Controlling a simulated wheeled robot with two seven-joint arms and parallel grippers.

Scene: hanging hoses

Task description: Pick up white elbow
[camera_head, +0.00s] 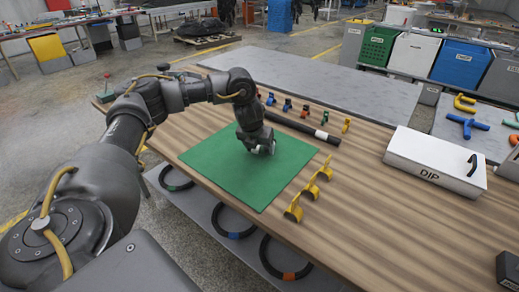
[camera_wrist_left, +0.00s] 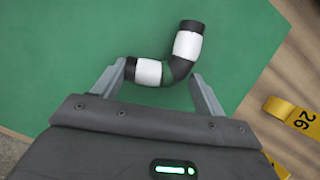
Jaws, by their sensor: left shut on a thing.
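The white elbow (camera_wrist_left: 187,45) is a bent black pipe piece with white bands at its two ends. In the left wrist view it lies between the fingers of my left gripper (camera_wrist_left: 159,73), which is shut on it. The green mat (camera_wrist_left: 60,60) is right behind it. In the head view my left gripper (camera_head: 265,146) points down over the green mat (camera_head: 215,160), low on the wooden table, and mostly hides the elbow. I cannot tell whether the elbow touches the mat. My right gripper is in neither view.
A yellow holder (camera_head: 308,189) stands at the mat's right edge. A black hose with a white band (camera_head: 321,134) lies behind the mat, near several small coloured clips.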

